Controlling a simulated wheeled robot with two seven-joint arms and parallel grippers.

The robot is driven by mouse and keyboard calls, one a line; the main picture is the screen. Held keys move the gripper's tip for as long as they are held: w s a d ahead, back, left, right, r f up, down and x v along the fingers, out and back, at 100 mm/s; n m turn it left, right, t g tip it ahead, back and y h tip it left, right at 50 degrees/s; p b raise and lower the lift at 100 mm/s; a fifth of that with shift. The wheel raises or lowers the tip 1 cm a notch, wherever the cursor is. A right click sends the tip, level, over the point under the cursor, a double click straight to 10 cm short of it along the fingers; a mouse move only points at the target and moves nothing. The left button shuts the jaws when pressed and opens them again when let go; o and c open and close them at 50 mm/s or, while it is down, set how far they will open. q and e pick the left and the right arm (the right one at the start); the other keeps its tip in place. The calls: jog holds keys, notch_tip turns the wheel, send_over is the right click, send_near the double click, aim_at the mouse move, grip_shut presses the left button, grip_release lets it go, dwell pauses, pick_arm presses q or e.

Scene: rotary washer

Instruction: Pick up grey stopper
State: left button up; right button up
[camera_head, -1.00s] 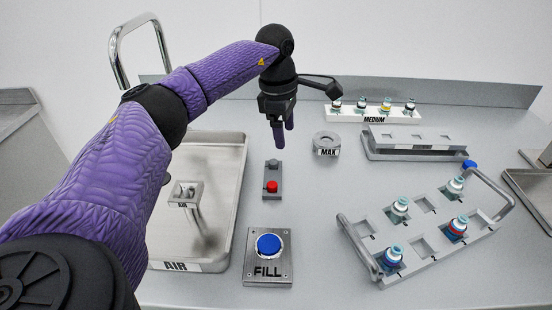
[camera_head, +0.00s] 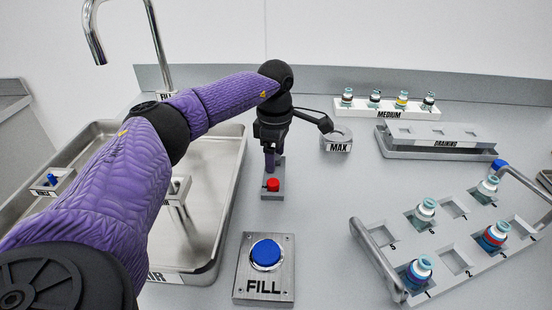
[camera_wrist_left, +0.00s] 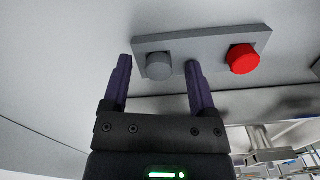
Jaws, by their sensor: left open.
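The grey stopper (camera_wrist_left: 159,66) sits on a grey plate (camera_wrist_left: 203,45) beside a red stopper (camera_wrist_left: 243,59), as the left wrist view shows. In the head view the red stopper (camera_head: 272,185) stands at the near end of the plate (camera_head: 272,195), and the grey one is hidden behind my left gripper. My left gripper (camera_head: 271,165) points down over the far end of the plate. In the left wrist view its open fingers (camera_wrist_left: 158,78) are on either side of the grey stopper, with nothing held between them. My right gripper is not in view.
A blue FILL button (camera_head: 266,253) is in front. A metal sink (camera_head: 222,200) is on the left. The MAX ring (camera_head: 337,141) stands to the right, with the MEDIUM rack (camera_head: 388,113), DRAINING rack (camera_head: 440,153) and a handled bottle rack (camera_head: 440,220) beyond it.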

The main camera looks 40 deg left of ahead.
pick_arm(q)
jog(key=c, duration=0.9)
grip_shut()
jog(key=shift+r, duration=0.1)
